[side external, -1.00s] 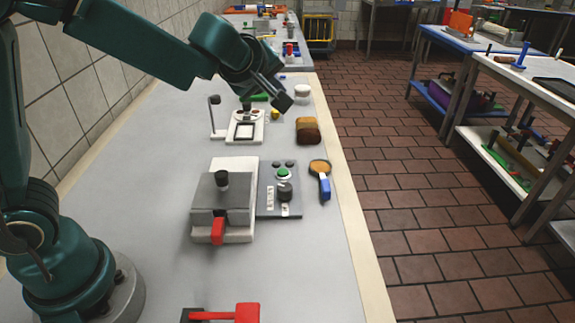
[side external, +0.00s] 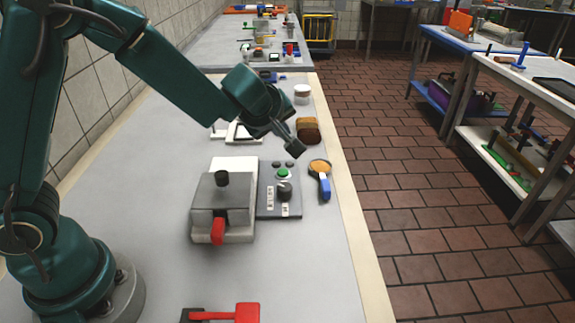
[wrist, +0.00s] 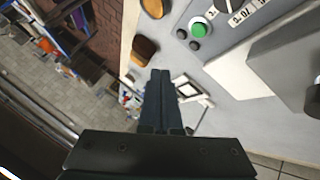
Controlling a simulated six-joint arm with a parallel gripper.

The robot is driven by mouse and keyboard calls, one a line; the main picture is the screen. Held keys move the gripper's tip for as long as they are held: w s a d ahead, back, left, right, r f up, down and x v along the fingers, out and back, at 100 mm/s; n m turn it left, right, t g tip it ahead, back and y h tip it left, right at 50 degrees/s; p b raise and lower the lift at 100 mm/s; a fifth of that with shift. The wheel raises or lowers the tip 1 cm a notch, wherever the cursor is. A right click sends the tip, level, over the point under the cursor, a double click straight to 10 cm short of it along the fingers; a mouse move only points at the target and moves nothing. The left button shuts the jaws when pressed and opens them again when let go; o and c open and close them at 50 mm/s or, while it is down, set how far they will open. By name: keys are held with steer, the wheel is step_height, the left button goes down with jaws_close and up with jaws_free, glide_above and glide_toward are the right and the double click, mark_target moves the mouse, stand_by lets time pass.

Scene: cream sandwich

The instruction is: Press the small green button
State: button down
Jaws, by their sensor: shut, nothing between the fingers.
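The small green button (side external: 283,174) is on a grey control panel (side external: 265,206) beside a box-shaped machine. In the wrist view the green button (wrist: 199,29) shows near the top, with small dark buttons around it. My gripper (side external: 296,150) is shut and empty. It is above and beyond the panel's far edge in the side view, apart from the button. In the wrist view my gripper's fingers (wrist: 160,74) lie together, pointing up the picture, with the button up and to their right.
The grey machine (side external: 236,187) with a red handle (side external: 217,231) stands left of the panel. A blue-handled tool (side external: 323,186) lies to its right. A brown sandwich-like item (side external: 308,130) and a white jar (side external: 302,94) stand behind. A red lever (side external: 247,312) is at the front.

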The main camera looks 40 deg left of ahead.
glide_above(283, 179)
steer(key=shift+f, duration=3.55)
steer(key=shift+f, duration=0.2)
steer(key=shift+f, duration=0.2)
steer(key=shift+f, duration=0.45)
steer(key=shift+r, duration=0.85)
steer(key=shift+r, duration=2.5)
